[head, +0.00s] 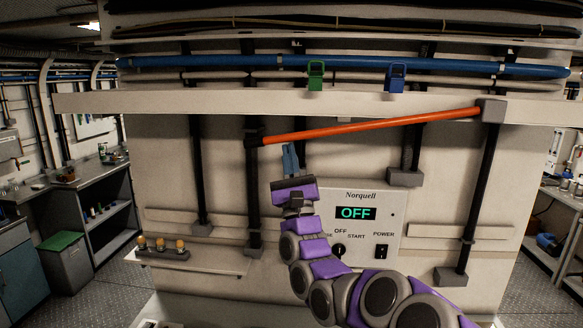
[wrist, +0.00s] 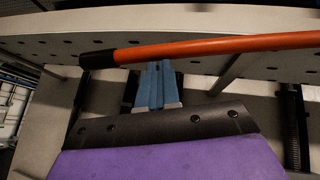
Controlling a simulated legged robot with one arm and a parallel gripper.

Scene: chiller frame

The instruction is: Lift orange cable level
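The orange cable (head: 370,128) spans the frame in the head view, tilted, with its left end lower than its right. Its left end has a black cap at a dark post, and its right end meets a grey block under the white beam. In the wrist view the cable (wrist: 220,47) crosses above my fingers. My gripper (head: 290,158) is just below the cable near its left end. In the wrist view my blue fingers (wrist: 156,85) lie close together with nothing seen between them. Whether they touch the cable is unclear.
A white beam (head: 220,103) runs above the cable, with a green clip (head: 316,75) and a blue clip (head: 395,77) on it. A control panel (head: 365,225) reading OFF is below right. A small shelf with knobs (head: 160,250) is at lower left.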

